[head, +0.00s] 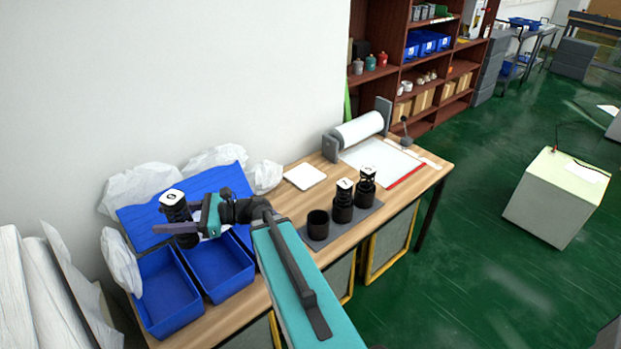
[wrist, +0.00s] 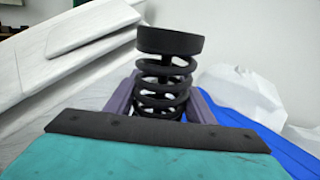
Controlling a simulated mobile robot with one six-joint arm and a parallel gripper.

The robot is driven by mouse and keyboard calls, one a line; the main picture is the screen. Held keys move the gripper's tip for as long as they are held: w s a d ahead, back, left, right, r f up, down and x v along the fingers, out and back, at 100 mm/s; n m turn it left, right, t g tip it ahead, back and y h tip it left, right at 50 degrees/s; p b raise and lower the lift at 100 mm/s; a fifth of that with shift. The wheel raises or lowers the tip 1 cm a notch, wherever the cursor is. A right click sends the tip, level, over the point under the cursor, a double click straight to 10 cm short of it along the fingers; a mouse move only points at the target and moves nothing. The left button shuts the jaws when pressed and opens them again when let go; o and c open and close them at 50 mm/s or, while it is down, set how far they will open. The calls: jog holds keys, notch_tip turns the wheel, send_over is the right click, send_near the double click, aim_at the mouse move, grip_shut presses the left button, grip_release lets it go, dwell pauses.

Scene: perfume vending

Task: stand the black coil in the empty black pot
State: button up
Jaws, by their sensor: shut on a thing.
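The black coil (head: 175,204) has a white cap marked with a dark figure and is above the blue bins in the head view. My gripper (head: 184,219) is shut on it. In the wrist view the coil (wrist: 162,85) stands between the two purple fingers, with a dark round end at the top of the picture. The empty black pot (head: 318,226) stands on a dark grey mat (head: 320,241) on the wooden table, well to the right of my gripper. Its inside looks dark and bare.
Two more capped black coils (head: 344,192) (head: 367,178) stand in black pots right of the empty pot. Blue bins (head: 168,292) and white bags (head: 138,186) crowd the left. A white pad (head: 305,176) and a paper roller (head: 360,128) lie behind.

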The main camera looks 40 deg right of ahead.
jog(key=s+d+f+m+t+h+b, duration=0.1)
jog(key=s+d+h, duration=0.1)
jog(key=d, duration=1.2)
jog(key=s+d+f+m+t+h+b, duration=0.1)
jog(key=s+d, duration=0.4)
jog(key=d, duration=1)
jog(key=s+d+f+m+t+h+b, duration=0.2)
jog(key=s+d+f+t, duration=0.1)
jog(key=d, duration=1.1)
jog(key=shift+s+d+m+h+b, duration=0.15)
jog(key=shift+d+m+h+b, duration=0.15)
jog(key=shift+m+b, duration=0.1)
jog(key=shift+f, duration=0.2)
notch_tip(320, 180, down, 12)
jog(key=b, duration=0.6)
jog(key=shift+f+b, duration=0.15)
jog(key=shift+b, duration=0.15)
